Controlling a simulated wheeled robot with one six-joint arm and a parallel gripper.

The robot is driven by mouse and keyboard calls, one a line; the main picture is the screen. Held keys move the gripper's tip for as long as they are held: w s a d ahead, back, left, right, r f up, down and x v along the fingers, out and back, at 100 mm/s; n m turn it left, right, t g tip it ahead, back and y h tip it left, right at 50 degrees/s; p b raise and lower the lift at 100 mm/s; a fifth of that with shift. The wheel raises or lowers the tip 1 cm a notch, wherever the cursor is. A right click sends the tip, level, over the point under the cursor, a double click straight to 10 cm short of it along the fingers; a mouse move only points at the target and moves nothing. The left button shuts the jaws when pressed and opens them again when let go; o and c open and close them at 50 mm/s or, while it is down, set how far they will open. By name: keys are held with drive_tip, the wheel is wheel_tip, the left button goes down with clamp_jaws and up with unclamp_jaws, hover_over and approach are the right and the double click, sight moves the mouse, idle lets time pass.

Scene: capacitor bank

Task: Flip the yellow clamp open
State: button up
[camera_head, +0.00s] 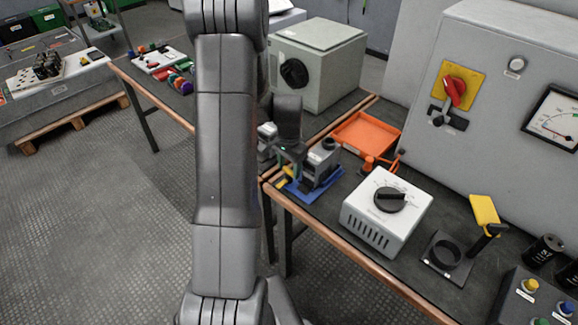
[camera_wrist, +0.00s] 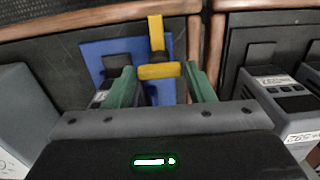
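A yellow T-shaped clamp piece (camera_wrist: 159,71) on a blue plate (camera_wrist: 97,52) shows in the wrist view; its crossbar lies between my fingers. In the head view this yellow piece (camera_head: 283,178) is small and partly hidden by my gripper (camera_head: 291,152). My gripper (camera_wrist: 161,82) has two green fingers standing apart on either side of the crossbar, with no clear grip on it. A second yellow flap (camera_head: 485,212) stands raised on a black hinge beside a black ring holder (camera_head: 443,256) at the right of the table, away from my gripper.
A grey device (camera_head: 319,166) stands on the blue plate close to my gripper. An orange tray (camera_head: 366,135) lies behind it. A white box with a black knob (camera_head: 386,212) stands to the right. Wooden table edges (camera_wrist: 217,45) run close by.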

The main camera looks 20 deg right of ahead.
sight(289, 169)
drive_tip(key=shift+o, duration=1.4)
wheel_tip(289, 169, up, 14)
drive_tip(key=shift+f, duration=0.2)
wheel_tip(289, 169, down, 14)
drive_tip(key=shift+r, duration=0.2)
